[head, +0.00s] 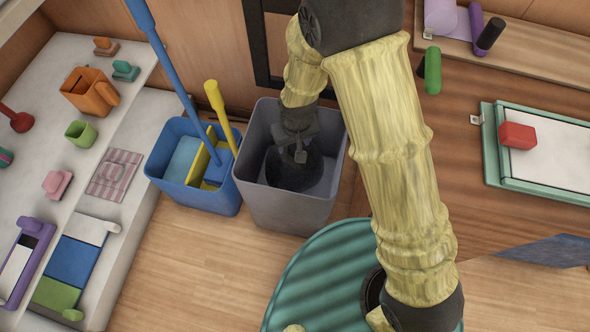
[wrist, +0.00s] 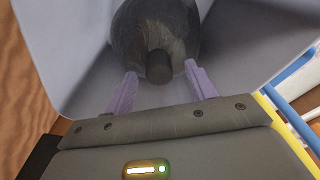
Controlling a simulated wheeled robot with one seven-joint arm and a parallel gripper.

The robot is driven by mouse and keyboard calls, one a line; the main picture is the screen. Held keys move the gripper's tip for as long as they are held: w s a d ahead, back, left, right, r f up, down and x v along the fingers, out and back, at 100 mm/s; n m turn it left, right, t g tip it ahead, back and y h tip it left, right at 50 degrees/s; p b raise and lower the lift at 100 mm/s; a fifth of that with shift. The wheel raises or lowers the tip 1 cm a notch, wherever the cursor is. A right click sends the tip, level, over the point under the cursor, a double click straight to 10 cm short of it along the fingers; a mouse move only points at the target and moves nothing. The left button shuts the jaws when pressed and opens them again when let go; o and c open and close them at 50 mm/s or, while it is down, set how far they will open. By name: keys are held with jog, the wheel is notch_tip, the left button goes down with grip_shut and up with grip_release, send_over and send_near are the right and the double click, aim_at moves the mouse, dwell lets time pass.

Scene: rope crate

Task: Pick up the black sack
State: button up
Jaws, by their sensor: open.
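The black sack (head: 296,172) lies inside a grey crate (head: 272,212) on the floor. In the wrist view the sack (wrist: 155,28) is a rounded dark bundle with a short stubby neck (wrist: 159,67) pointing toward my gripper. My gripper (wrist: 160,84) is open, its two purple fingers on either side of the neck and a little short of it, with gaps on both sides. In the head view my gripper (head: 300,152) reaches down into the crate over the sack and hides part of it.
A blue bucket (head: 205,200) with blue and yellow handled tools stands close at the crate's left. A white shelf (head: 125,215) with several small items is further left. A wooden table (head: 470,190) with a tray and red block (head: 517,135) is at the right.

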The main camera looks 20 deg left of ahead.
aim_at(294, 145)
notch_tip(294, 145, down, 3)
jog(key=shift+w+a+f+b, duration=0.1)
jog(key=shift+a+b, duration=0.05)
jog(key=shift+b, duration=0.3)
jog(key=shift+w, duration=0.1)
grip_shut()
jog(key=shift+r, duration=0.2)
notch_tip(294, 145, up, 10)
jog(key=p, duration=0.4)
dwell(0.5)
